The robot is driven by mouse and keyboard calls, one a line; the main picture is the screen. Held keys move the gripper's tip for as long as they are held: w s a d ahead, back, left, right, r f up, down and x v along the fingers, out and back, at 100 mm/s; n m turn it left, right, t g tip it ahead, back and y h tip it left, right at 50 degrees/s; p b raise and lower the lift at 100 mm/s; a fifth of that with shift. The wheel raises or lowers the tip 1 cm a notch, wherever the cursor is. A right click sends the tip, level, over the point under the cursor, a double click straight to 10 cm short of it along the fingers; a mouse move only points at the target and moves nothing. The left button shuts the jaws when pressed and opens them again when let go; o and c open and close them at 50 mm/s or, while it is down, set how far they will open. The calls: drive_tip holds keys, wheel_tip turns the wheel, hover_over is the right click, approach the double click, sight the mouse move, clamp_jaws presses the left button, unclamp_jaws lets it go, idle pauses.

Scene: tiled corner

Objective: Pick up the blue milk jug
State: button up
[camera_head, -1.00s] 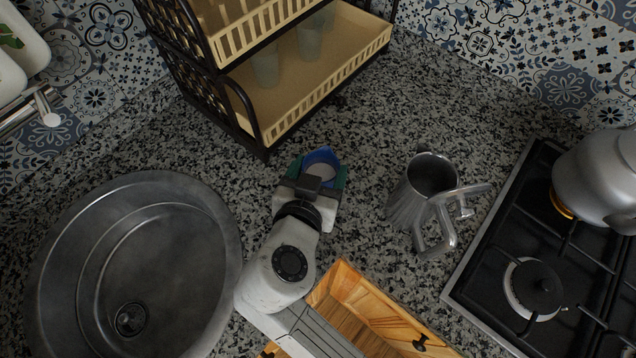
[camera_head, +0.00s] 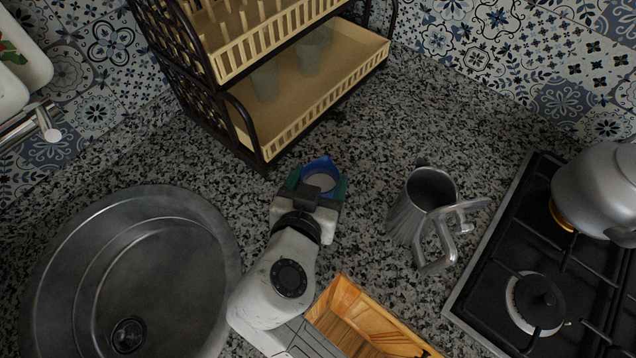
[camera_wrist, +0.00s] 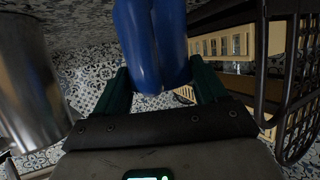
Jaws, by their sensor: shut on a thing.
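The blue milk jug (camera_head: 322,166) is on the speckled counter's middle in the head view, with its open rim facing up and a pale inside. My gripper (camera_head: 318,184) has its green fingers on either side of the jug and is shut on it. In the wrist view the blue jug (camera_wrist: 152,45) fills the top middle, between the green fingers of my gripper (camera_wrist: 160,88). The jug's lower part is hidden in the head view, and I cannot tell whether it touches the counter.
A metal pitcher (camera_head: 408,215) stands to the right. A dish rack (camera_head: 290,125) with cups is behind. A round sink (camera_head: 60,290) is at left, and a stove (camera_head: 487,290) with a kettle (camera_head: 590,190) at right. A wooden box (camera_head: 375,325) is at the front.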

drive_tip(key=shift+r, duration=0.95)
drive_tip(key=s+d+r, duration=0.2)
drive_tip(key=s+r, duration=0.2)
drive_tip(key=s, duration=0.2)
drive_tip(key=s+d+r+b, duration=0.1)
drive_tip(key=s+d+r, duration=0.1)
drive_tip(key=s+r, duration=0.3)
drive_tip(key=shift+s+d+r+b, duration=0.25)
drive_tip(key=shift+s+r+b, duration=0.05)
drive_tip(key=shift+s, duration=0.8)
